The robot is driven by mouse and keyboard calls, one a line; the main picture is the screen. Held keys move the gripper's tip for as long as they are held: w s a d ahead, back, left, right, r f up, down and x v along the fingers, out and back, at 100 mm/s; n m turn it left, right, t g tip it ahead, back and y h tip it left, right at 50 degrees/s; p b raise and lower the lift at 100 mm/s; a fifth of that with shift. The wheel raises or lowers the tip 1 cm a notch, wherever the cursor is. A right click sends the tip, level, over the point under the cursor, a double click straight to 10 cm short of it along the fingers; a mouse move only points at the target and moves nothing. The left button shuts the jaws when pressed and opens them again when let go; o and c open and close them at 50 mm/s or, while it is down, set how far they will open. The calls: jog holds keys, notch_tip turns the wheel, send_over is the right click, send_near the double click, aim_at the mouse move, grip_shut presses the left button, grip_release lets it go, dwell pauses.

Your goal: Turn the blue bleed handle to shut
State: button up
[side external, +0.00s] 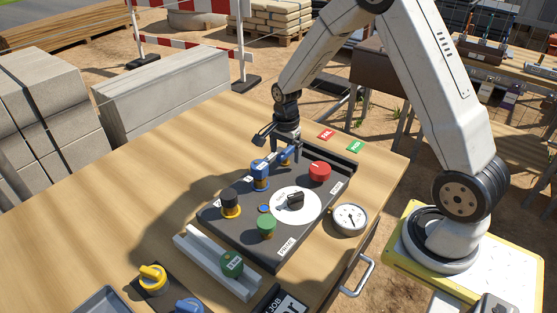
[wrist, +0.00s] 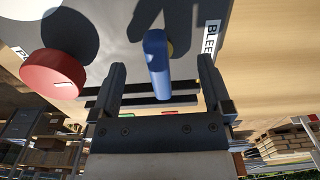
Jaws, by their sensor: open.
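The blue bleed handle (wrist: 157,62) is an elongated bar that stands between my open fingers in the wrist view, beside a label that starts "BLEE". A little of its yellow base shows behind it. My gripper (wrist: 161,75) is open, with one finger on each side of the handle and visible gaps. In the side view my gripper (side external: 286,150) points down at the far edge of the dark panel (side external: 248,238). There it largely covers a blue handle (side external: 287,159).
The left of the wooden table (side external: 150,200) is clear.

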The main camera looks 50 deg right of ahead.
aim_at(285, 151)
jog(key=shift+r, duration=3.5)
jog(key=shift+r, duration=0.15)
notch_tip(285, 151, up, 8)
jog(key=shift+f, duration=0.2)
jog(key=s+a+f+n+t, duration=0.1)
jog(key=s+a+f+n, duration=0.3)
jog(key=s+n, duration=0.3)
jog(key=s+a+f+n+t, duration=0.1)
jog(key=s+a+f+n, duration=0.2)
jog(key=s+a+n, duration=0.4)
jog(key=n, duration=0.3)
jog(key=shift+f+n+t, duration=0.3)
jog(key=shift+f+n, duration=0.1)
